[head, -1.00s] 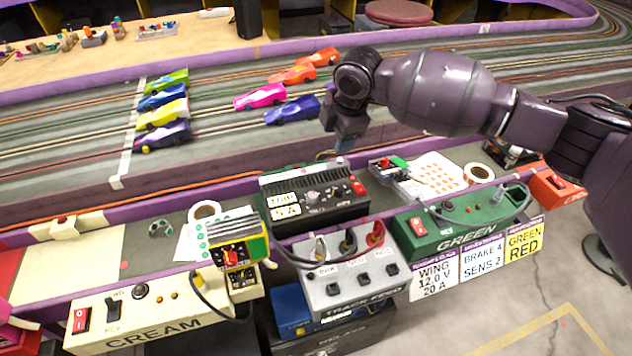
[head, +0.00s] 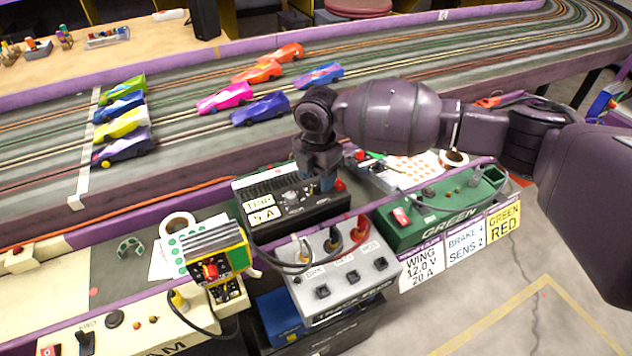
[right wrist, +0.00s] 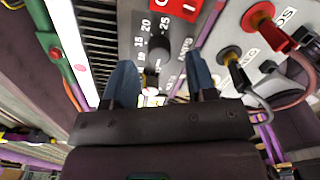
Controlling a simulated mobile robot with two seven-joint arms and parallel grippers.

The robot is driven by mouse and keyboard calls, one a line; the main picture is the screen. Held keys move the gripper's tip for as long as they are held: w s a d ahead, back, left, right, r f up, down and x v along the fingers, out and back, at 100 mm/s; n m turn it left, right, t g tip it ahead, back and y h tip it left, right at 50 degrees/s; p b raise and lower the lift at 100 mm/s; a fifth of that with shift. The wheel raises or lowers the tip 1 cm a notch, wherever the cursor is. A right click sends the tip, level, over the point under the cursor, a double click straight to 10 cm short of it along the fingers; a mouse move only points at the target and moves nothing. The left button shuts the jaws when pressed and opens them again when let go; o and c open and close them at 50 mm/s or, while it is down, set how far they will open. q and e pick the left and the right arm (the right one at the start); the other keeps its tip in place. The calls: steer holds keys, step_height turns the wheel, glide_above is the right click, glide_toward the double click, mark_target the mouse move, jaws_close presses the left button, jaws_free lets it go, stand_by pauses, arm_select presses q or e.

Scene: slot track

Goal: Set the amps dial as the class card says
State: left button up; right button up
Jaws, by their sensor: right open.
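The class card (head: 424,271) hangs on the front edge and reads WING, 12.0 V, 20 A. The black power supply (head: 270,184) has a sign whose lower line reads 5 A. My right gripper (head: 325,184) is over the right part of its top panel. In the right wrist view the amps dial (right wrist: 155,57) is a black knob, with 15, 20 and 25 printed beside it. My right gripper (right wrist: 162,82) is open, its blue fingers on either side of the knob in the picture; I cannot tell whether they touch it. The pointer's exact setting is unclear. My left gripper is not in view.
A grey box (head: 345,282) with cable plugs stands in front of the supply, and a green box (head: 440,222) stands to its right. A red switch (right wrist: 180,6) is close to the dial. Several slot cars stand on the track behind.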

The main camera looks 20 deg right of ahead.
steer(key=shift+f, duration=1.2)
steer(key=c, duration=0.9)
steer(key=shift+r, duration=0.1)
